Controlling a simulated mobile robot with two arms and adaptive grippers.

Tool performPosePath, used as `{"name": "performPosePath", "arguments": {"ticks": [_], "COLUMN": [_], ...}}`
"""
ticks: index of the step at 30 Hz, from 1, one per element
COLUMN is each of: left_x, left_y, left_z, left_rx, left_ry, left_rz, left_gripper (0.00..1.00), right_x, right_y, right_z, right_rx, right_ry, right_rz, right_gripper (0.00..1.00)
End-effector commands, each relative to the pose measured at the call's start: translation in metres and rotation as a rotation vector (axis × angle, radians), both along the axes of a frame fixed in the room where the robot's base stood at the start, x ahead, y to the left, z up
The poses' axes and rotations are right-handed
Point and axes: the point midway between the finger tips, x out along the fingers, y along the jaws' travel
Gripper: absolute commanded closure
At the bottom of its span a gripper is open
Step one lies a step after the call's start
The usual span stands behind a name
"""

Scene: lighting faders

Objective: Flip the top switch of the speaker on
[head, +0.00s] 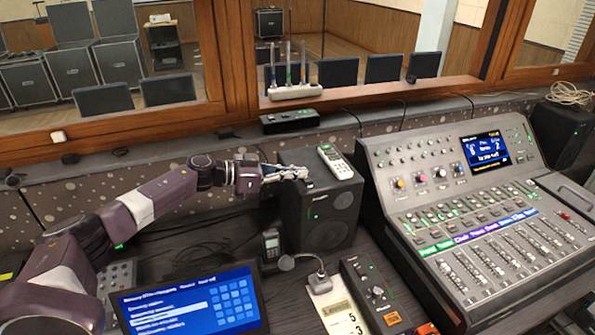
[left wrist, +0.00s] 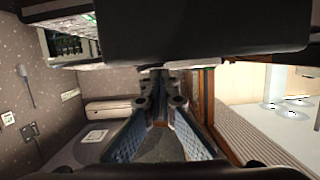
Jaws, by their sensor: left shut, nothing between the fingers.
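The black speaker (head: 325,220) stands on the desk in the middle of the head view, left of the mixing console. My left arm reaches in from the left, and my left gripper (head: 303,173) is shut and empty at the left part of the speaker's top. I cannot tell whether it touches the top. The switch on top cannot be made out; the gripper covers part of that area. My gripper's blue finger pads show in the left wrist view. My right gripper is not in view.
A white-and-grey handheld device (head: 335,162) lies on the speaker's top, right of my gripper. The mixing console (head: 480,220) fills the right. A blue-screened monitor (head: 190,303), a phone (head: 271,243) and a small microphone (head: 318,280) are in front. A window ledge runs behind.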

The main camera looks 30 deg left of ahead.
Motion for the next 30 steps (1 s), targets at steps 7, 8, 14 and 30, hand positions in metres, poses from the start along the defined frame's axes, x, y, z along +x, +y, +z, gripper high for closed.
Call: {"name": "performPosePath", "arguments": {"ticks": [7,8,14,30], "left_x": [-0.004,-0.004,-0.015,-0.074], "left_y": [0.005,0.005,0.019,0.073], "left_z": [0.027,0.03,0.038,0.062], "left_rx": [-0.001,-0.001,0.003,-0.002], "left_ry": [0.002,0.002,0.001,-0.001], "left_rz": [0.001,0.001,0.005,0.002], "left_gripper": [1.0,1.0,1.0,1.0], "right_x": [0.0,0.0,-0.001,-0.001], "right_y": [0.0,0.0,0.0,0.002], "right_z": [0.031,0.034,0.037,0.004], "right_rx": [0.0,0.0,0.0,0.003], "right_ry": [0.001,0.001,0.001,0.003], "right_rz": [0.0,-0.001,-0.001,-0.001], "right_gripper": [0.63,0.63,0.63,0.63]}}
